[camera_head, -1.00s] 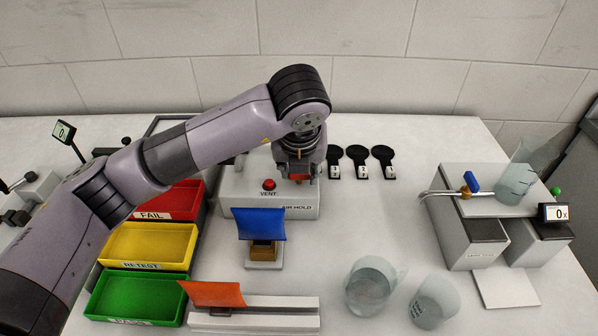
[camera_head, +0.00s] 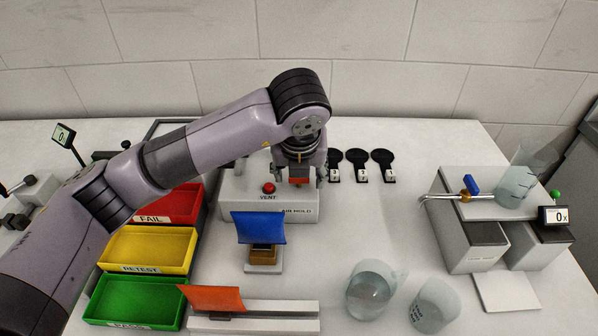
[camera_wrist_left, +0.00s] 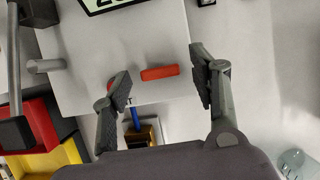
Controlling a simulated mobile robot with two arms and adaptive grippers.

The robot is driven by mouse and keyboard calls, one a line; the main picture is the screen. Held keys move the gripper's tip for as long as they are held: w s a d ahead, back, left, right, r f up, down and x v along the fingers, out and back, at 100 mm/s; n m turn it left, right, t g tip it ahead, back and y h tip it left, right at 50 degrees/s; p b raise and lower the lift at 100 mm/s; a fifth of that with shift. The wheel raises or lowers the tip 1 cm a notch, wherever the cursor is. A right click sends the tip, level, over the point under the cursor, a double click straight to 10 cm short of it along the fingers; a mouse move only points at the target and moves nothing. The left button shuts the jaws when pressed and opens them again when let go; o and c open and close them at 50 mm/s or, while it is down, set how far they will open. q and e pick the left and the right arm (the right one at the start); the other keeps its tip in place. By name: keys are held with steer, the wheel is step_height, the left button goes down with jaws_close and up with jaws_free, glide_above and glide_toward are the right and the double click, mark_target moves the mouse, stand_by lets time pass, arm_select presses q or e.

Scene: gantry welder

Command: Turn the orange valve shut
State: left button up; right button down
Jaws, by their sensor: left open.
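The orange valve (camera_head: 299,181) is a short bar-shaped handle on top of the white box marked AIR HOLD (camera_head: 243,203). It is partly hidden by my left gripper (camera_head: 298,176) in the head view. In the left wrist view the orange valve (camera_wrist_left: 160,72) lies between the two spread fingers of my left gripper (camera_wrist_left: 161,78), with a gap at each end. The gripper is open and holds nothing. My right gripper is in neither view.
The red VENT button (camera_head: 269,188) is left of the valve. A blue flap (camera_head: 259,228) stands in front of the box, and an orange-red flap (camera_head: 214,298) lies nearer. Red, yellow (camera_head: 150,247) and green trays are at left. Beakers (camera_head: 368,293) stand at front right.

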arm_select(q)
steer(key=v, duration=1.2)
steer(key=shift+r, duration=0.1)
